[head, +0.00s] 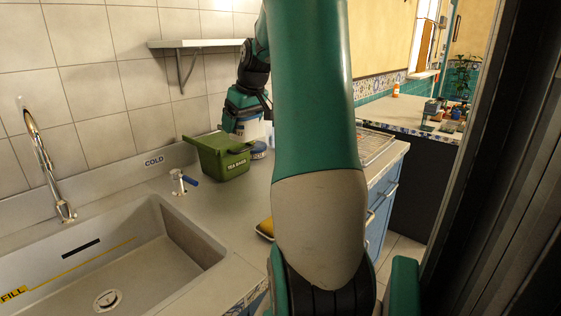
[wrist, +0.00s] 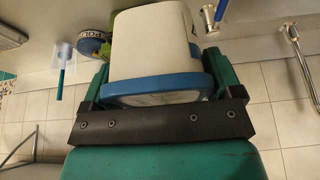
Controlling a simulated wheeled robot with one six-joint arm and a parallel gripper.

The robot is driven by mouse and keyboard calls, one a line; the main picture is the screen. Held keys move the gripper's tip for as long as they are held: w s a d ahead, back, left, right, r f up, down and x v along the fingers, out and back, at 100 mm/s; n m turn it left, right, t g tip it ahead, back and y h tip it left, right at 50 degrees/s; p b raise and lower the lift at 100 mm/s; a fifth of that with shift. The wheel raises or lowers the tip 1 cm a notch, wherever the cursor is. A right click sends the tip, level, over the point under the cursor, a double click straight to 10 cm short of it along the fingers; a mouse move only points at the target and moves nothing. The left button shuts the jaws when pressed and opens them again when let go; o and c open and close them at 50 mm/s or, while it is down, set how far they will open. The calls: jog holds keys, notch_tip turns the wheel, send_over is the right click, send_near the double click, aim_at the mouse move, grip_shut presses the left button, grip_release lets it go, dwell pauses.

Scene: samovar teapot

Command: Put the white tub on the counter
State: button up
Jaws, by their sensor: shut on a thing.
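The white tub (wrist: 152,45) has a blue rim and fills the middle of the wrist view. My gripper (wrist: 157,79) is shut on it, with one green finger on each side near the rim. In the head view my gripper (head: 246,107) is at the back of the counter (head: 215,208), behind the green bin. The tub (head: 250,131) shows below it, partly hidden by the bin and my arm. I cannot tell whether its base touches the counter.
A green tea bags bin (head: 222,162) stands just in front of the tub. A round blue-and-white tin (head: 258,150) is close beside it. A sink (head: 120,260) and tap (head: 45,165) are at left. A wall shelf (head: 195,43) hangs above. A wire rack (head: 374,146) lies at right.

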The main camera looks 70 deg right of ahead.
notch_tip(320, 180, down, 20)
jog(key=shift+w+r+b, duration=0.1)
jog(key=shift+b, duration=0.2)
jog(key=o, duration=0.9)
jog(key=shift+c, duration=0.2)
jog(key=v, duration=1.2)
